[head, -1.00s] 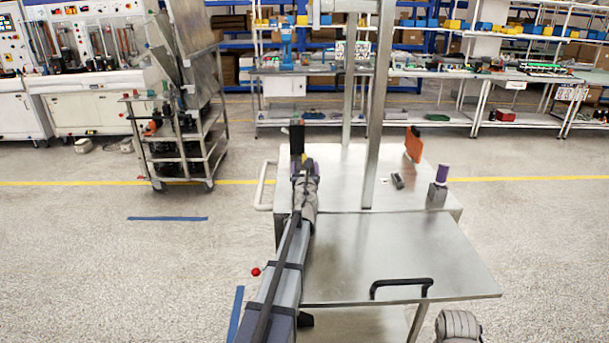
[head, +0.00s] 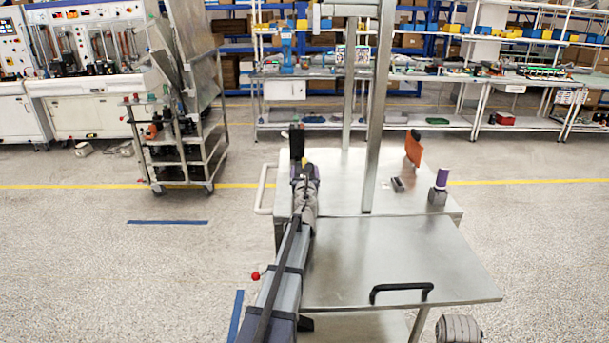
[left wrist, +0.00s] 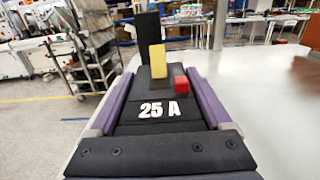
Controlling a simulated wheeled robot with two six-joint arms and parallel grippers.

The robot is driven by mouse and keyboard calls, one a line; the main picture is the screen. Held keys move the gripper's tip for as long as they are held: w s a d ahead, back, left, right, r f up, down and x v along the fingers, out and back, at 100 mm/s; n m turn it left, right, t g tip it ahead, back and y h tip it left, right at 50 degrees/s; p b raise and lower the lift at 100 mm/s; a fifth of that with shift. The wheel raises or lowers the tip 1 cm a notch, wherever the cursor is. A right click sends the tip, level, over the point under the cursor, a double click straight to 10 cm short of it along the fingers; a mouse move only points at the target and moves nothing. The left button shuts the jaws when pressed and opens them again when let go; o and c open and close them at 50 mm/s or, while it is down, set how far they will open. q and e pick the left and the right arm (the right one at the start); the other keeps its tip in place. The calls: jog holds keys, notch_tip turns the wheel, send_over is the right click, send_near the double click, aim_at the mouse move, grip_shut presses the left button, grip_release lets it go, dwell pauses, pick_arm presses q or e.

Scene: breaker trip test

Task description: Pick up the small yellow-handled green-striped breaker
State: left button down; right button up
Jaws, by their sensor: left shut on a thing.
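My left gripper (head: 305,172) reaches over the left side of the metal cart top, pointing away from me. In the left wrist view its purple fingers (left wrist: 158,107) are shut on a black breaker (left wrist: 155,128) marked "25 A" in white. The breaker has a yellow handle (left wrist: 158,61), standing upright, and a small red block (left wrist: 181,84) to the right of it. No green stripe shows on the faces in view. A bit of the yellow handle (head: 307,164) shows at the gripper in the head view. I cannot tell whether the breaker's underside touches anything.
A tall black plate (head: 297,140) stands just beyond the left gripper. Metal posts (head: 375,120) rise from the cart top (head: 345,172). To the right are an orange panel (head: 413,149), a small dark grey piece (head: 398,185) and a purple cylinder (head: 442,178) on a grey block. The front shelf (head: 390,250) is clear.

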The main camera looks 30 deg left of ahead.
pick_arm(q)
jog(key=shift+r+p, duration=4.95)
jog(key=shift+r, duration=0.1)
